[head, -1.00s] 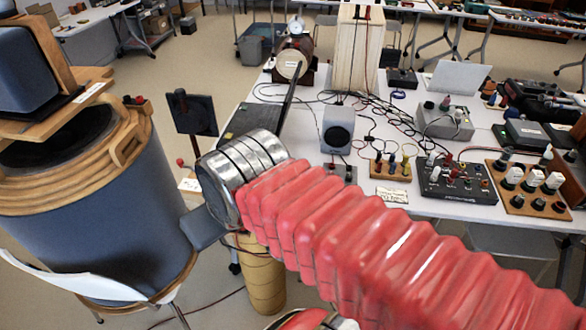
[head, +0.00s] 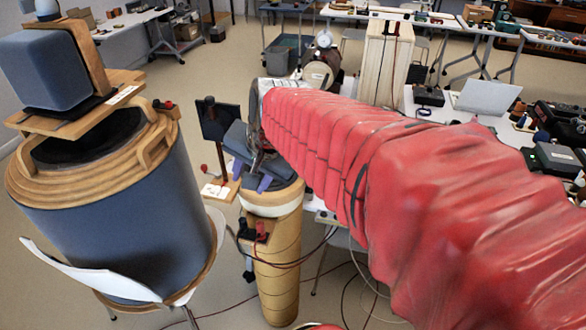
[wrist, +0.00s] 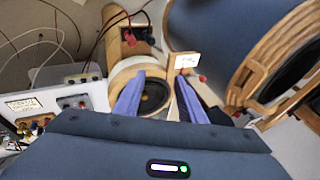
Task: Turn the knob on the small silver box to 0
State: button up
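My gripper (head: 252,178) points down over the top of a tan cylindrical column in the head view. In the wrist view its two purple fingers (wrist: 160,78) stand apart with nothing held between them. Behind them lies the column's round dark speaker cone (wrist: 154,95). A small grey box (wrist: 72,103) with dark and red fittings sits on the white table at the left of the wrist view. It may be the small silver box, but I cannot make out its knob or any setting. In the head view my red-sleeved arm hides most of the near table.
The tan column (head: 278,260) stands on the floor below my gripper, with red and black terminals and hanging cables. A large blue cylindrical speaker (head: 120,240) stands close on the left, by a white chair (head: 85,272). A dark panel on a stand (head: 218,122) is behind.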

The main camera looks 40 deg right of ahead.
aim_at(307, 184)
jog(key=w+d+f+m, duration=0.1)
jog(key=w+d+m, duration=0.1)
jog(key=d+m, duration=0.1)
jog(key=w+d+f+m, duration=0.1)
jog(key=w+d+m, duration=0.1)
jog(key=d, duration=0.3)
jog(key=w+d+f+m, duration=0.1)
jog(key=w+d+m, duration=0.1)
jog(key=d+m, duration=0.2)
jog(key=shift+w+d, duration=0.35)
jog(key=shift+d, duration=0.05)
jog(key=w+d+f+m, duration=0.1)
jog(key=d+f+m, duration=0.5)
jog(key=d, duration=0.2)
jog(key=d+f+m+g+y, duration=0.1)
jog(key=d+f+m, duration=0.5)
jog(key=d+m, duration=0.1)
jog(key=shift+w+d, duration=0.35)
jog(key=shift+d, duration=0.45)
jog(key=shift+f, duration=0.15)
jog(key=x, duration=1.3)
jog(key=shift+f, duration=0.3)
grip_shut()
